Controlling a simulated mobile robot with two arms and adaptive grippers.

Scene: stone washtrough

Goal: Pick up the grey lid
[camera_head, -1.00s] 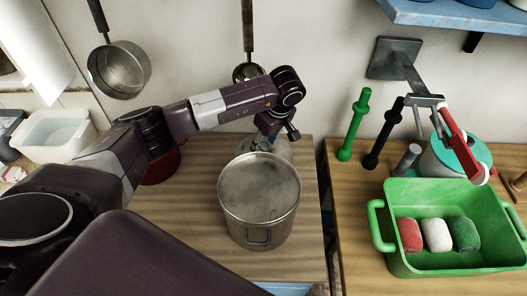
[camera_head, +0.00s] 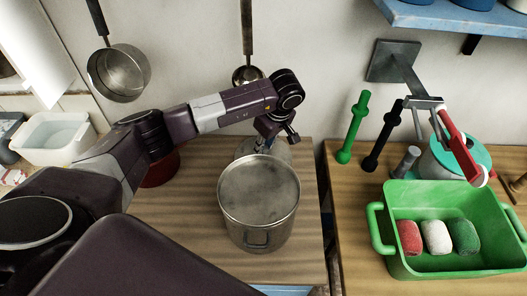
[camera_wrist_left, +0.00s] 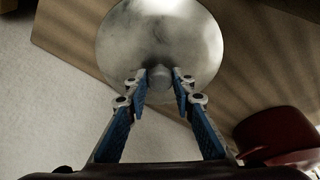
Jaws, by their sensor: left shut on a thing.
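The grey lid (camera_wrist_left: 160,35) is a round, shiny metal disc with a small knob, seen in the left wrist view. My left gripper (camera_wrist_left: 160,78) is shut on the knob, one fingertip on each side. In the head view my left gripper (camera_head: 264,143) points down behind a large grey metal pot (camera_head: 258,190). There the lid is mostly hidden by the pot and gripper. I cannot tell whether the lid touches the wooden top. My right gripper is not in view.
A dark red pot (camera_head: 160,170) stands left of the grey pot, partly behind my arm. A ladle (camera_head: 247,74) and saucepan (camera_head: 118,70) hang on the wall. A green tub (camera_head: 450,268) with three coloured blocks stands on the right-hand wooden top, across a gap.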

